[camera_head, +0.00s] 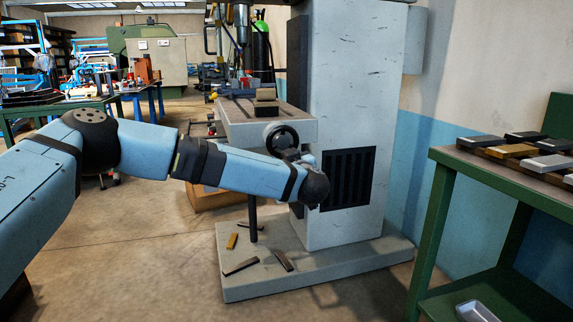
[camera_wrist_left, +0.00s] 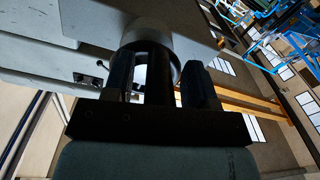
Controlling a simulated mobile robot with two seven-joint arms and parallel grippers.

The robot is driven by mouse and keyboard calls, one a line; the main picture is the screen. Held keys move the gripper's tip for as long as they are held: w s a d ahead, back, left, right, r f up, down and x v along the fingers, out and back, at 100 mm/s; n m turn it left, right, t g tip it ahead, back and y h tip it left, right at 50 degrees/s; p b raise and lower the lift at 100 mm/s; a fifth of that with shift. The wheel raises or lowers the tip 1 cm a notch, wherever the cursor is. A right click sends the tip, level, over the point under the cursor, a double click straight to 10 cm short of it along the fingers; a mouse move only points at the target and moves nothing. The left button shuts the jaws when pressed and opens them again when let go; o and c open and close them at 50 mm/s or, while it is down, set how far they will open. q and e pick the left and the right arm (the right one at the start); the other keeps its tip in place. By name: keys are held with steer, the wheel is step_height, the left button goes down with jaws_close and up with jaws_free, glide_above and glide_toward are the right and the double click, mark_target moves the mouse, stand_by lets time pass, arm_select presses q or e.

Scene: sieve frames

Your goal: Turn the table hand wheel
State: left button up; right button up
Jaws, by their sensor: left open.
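The dark hand wheel (camera_head: 282,137) is on the side of the drill press table (camera_head: 262,130), in front of the machine's column. My left arm reaches across to it from the left. In the head view my left gripper is mostly hidden behind my wrist, just below and right of the wheel. In the left wrist view my left gripper (camera_wrist_left: 158,80) is open, its two dark fingers apart, with the wheel's dark rim (camera_wrist_left: 150,46) just ahead of and partly behind them. Whether the fingers touch the rim cannot be told. My right gripper is not in view.
The machine's grey base (camera_head: 330,270) carries several loose metal bars. A green table (camera_head: 450,157) with several metal blocks stands at the right, a metal tray (camera_head: 480,310) on its lower shelf. Open floor (camera_head: 130,250) lies at the left.

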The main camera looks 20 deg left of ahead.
arm_select(q)
steer(key=c, duration=0.7)
steer(key=shift+c, duration=1.1)
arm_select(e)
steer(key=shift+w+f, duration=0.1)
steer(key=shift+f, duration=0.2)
arm_select(q)
steer(key=shift+d+n, duration=0.1)
steer(key=shift+n, duration=0.2)
